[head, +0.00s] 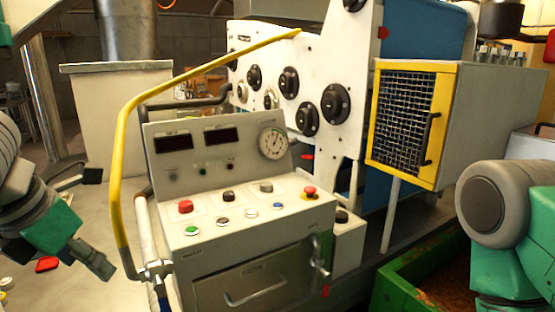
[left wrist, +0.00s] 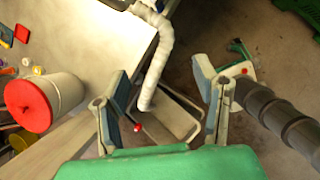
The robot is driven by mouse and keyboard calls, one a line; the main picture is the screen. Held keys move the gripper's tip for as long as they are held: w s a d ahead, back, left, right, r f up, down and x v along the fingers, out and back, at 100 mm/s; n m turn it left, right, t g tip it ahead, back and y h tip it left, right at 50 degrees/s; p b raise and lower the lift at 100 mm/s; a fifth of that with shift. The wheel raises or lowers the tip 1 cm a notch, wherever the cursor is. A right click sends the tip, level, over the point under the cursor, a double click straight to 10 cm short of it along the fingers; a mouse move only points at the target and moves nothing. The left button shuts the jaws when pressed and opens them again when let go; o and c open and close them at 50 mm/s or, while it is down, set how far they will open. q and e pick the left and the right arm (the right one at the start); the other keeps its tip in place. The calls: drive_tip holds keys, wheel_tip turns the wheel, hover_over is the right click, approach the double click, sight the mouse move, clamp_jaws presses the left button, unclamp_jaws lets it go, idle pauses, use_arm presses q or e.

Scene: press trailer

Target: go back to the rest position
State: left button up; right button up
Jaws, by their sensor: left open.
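My left gripper (head: 98,222) is at the left edge of the head view, left of the control console. Its two dark fingers are spread apart with nothing between them. The left wrist view shows the same open gripper (left wrist: 160,78), fingers wide apart, pointing at the floor area below, with a white wrapped pipe (left wrist: 157,65) seen between them. My right arm comes in at the right edge of the head view, but its gripper is out of the picture.
The grey control console (head: 240,240) with buttons and a gauge stands in the middle, with a yellow rail (head: 122,150) curving along its left. A mesh-fronted cabinet (head: 405,115) and a green bin (head: 400,290) are at right. A red-lidded bucket (left wrist: 45,100) shows in the left wrist view.

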use_arm(q)
drive_tip(key=a+f+m+y+b, duration=0.2)
drive_tip(key=f+m, duration=0.6)
drive_tip(key=f, duration=0.6)
drive_tip(key=a+f+m+y+b, duration=0.2)
drive_tip(key=f+m, duration=0.6)
drive_tip(key=f, duration=0.5)
drive_tip(key=s+d+f+m+g+h+b, duration=0.1)
drive_tip(key=s+d+f+m+g, duration=0.1)
drive_tip(key=s+f+m, duration=0.6)
drive_tip(key=s+d+f+m+g+h+b, duration=0.1)
drive_tip(key=s+d+f+m+h+b, duration=0.1)
drive_tip(key=s+f+m, duration=0.7)
drive_tip(key=shift+s+d+f+g, duration=0.4)
drive_tip(key=shift+s+f, duration=0.1)
drive_tip(key=shift+f, duration=0.15)
use_arm(e)
wheel_tip(320, 180, down, 8)
drive_tip(key=shift+w+r, duration=0.25)
drive_tip(key=shift+w, duration=0.15)
use_arm(q)
drive_tip(key=shift+w, duration=0.15)
